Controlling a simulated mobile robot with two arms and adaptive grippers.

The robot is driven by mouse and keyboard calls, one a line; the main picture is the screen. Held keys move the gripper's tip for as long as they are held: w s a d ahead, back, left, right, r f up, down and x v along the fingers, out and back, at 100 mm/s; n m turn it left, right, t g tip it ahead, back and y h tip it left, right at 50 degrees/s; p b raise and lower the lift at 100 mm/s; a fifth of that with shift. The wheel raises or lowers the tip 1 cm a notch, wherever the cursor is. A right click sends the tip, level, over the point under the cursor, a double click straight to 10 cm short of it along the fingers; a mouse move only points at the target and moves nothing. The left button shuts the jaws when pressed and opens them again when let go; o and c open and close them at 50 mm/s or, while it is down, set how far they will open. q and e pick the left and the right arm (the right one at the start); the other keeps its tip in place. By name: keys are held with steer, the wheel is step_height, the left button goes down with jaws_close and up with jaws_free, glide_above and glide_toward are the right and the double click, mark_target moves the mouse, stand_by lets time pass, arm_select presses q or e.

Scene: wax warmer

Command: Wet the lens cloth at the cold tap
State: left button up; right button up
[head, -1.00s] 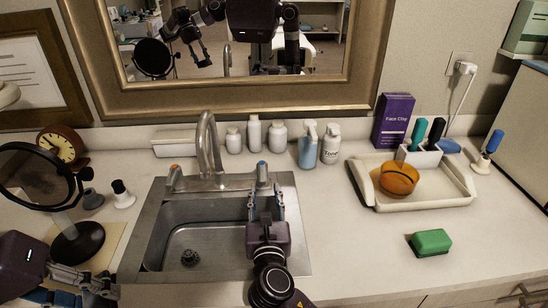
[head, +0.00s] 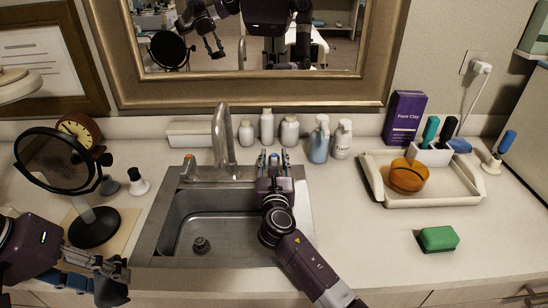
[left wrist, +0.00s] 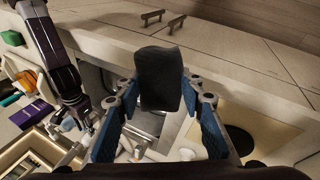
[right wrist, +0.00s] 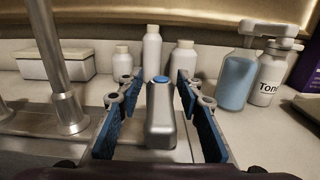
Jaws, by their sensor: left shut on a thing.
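A dark lens cloth (left wrist: 158,78) is pinched in my left gripper (left wrist: 160,95), seen in the left wrist view. In the head view my left gripper (head: 112,272) is low at the left, short of the sink, with the dark cloth (head: 112,292) below it. The cold tap handle (right wrist: 160,115) has a blue cap. My right gripper (right wrist: 160,108) is open, one finger on each side of this handle with gaps visible. In the head view my right gripper (head: 270,165) largely hides the handle. The spout (head: 220,140) arches over the steel sink (head: 215,225). No water shows.
The orange-marked tap handle (head: 188,168) is left of the spout. White bottles (head: 267,126) and a blue pump bottle (head: 319,143) stand behind the sink. A round mirror (head: 57,160) stands at the left. A tray (head: 440,188) and green sponge (head: 438,239) are at the right.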

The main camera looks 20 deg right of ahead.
steer(key=shift+w, duration=0.1)
steer(key=shift+c, duration=0.3)
jaws_close()
arm_select(q)
step_height(320, 180, up, 2)
steer(key=shift+r+p, duration=0.15)
steer(key=shift+p, duration=1)
arm_select(e)
steer(key=shift+d+r+n+y, duration=0.15)
steer(key=shift+r+n+y, duration=0.15)
steer(key=shift+n+y, duration=0.35)
arm_select(q)
steer(key=shift+r+p, duration=0.6)
arm_select(e)
steer(key=shift+f+n+t+y, duration=0.1)
steer(key=shift+n+t+y, duration=0.3)
steer(key=shift+y, duration=0.65)
arm_select(q)
steer(key=shift+r, duration=0.1)
arm_select(e)
steer(key=shift+f+n+y, duration=0.15)
steer(key=shift+n+y, duration=0.4)
steer(key=shift+y, duration=0.25)
steer(key=shift+o, duration=0.3)
jaws_free()
